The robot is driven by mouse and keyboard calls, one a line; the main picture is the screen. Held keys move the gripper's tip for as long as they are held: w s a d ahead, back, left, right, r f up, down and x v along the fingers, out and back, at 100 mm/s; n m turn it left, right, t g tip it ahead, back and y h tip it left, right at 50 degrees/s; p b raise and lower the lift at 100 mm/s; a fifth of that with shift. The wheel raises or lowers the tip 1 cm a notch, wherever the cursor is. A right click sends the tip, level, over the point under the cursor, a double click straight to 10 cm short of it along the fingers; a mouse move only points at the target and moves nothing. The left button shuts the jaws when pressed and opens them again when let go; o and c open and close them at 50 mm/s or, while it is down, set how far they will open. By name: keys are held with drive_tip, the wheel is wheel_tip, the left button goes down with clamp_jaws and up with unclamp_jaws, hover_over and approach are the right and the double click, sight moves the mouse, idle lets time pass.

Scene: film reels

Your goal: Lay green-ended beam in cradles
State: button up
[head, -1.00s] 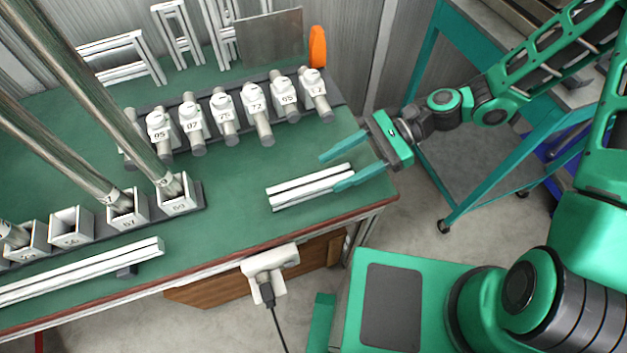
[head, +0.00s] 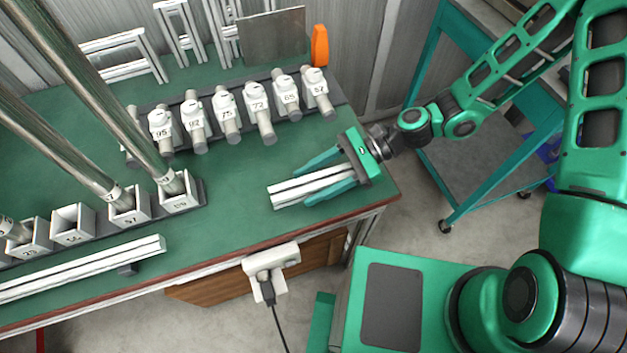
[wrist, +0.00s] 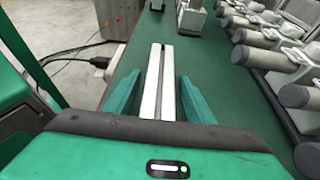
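A short pale slotted metal profile (head: 287,190) lies flat on the green bench near its front right corner. It also shows in the wrist view (wrist: 151,88), running away between my fingers. My gripper (head: 302,187) is open, with one finger on each side of the profile; the wrist view (wrist: 160,76) shows gaps beside it. I cannot make out a green end on either piece, nor clearly identify cradles.
Numbered white clamps on grey cylinders (head: 257,112) line a dark rail behind. Square sockets (head: 178,190) hold tall leaning metal tubes at left. An orange object (head: 319,45) and frames (head: 125,55) stand at the back. A white power outlet (head: 272,262) hangs at the front edge.

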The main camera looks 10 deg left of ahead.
clamp_jaws()
drive_tip(key=shift+r, duration=0.1)
